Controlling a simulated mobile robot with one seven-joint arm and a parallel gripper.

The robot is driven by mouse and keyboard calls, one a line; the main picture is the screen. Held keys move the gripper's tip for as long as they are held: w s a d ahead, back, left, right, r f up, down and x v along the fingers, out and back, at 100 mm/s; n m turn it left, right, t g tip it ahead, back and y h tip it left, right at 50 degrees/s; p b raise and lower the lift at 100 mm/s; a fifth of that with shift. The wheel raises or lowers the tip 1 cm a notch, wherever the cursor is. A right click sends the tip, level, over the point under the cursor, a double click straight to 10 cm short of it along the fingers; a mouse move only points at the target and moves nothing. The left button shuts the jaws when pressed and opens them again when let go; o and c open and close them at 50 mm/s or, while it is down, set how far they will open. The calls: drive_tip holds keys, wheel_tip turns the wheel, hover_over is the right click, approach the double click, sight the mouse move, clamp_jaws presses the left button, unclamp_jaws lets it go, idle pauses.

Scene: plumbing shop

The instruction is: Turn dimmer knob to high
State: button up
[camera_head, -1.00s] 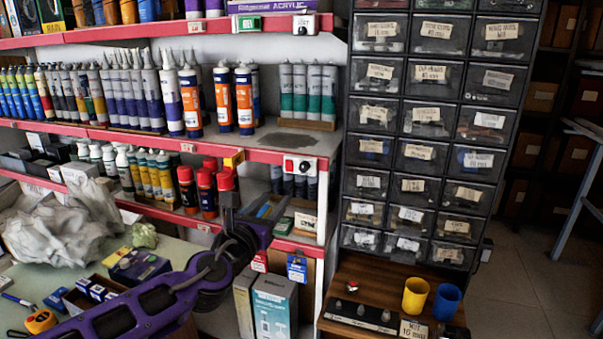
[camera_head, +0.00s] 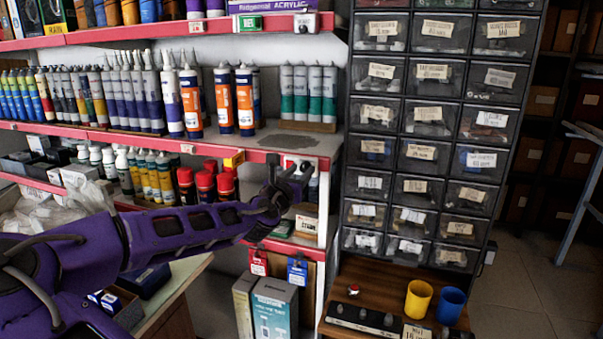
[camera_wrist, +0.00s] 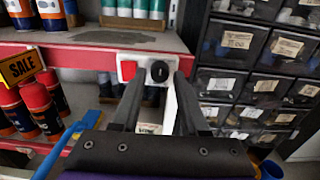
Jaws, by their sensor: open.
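The dimmer knob (camera_wrist: 160,71) is round and black with a pale mark. It sits on a white plate (camera_wrist: 144,68) beside a red square switch (camera_wrist: 128,70), on the red front edge of the middle shelf. My gripper (camera_wrist: 157,85) is open, with its two dark fingers pointing at the plate. The knob appears between the fingertips; I cannot tell whether they touch it. In the head view my gripper (camera_head: 286,178) is at the right end of that shelf edge and mostly hides the plate and knob.
A similar white plate (camera_head: 304,22) is on the upper shelf edge. Red-capped cans (camera_head: 205,186) and a yellow SALE tag (camera_wrist: 21,67) are to the left. A drawer cabinet (camera_head: 425,130) stands close on the right. Yellow (camera_head: 419,299) and blue (camera_head: 449,305) cups stand below.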

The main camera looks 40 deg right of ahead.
drive_tip(key=shift+w+d, duration=0.3)
drive_tip(key=shift+d, duration=0.2)
clamp_jaws()
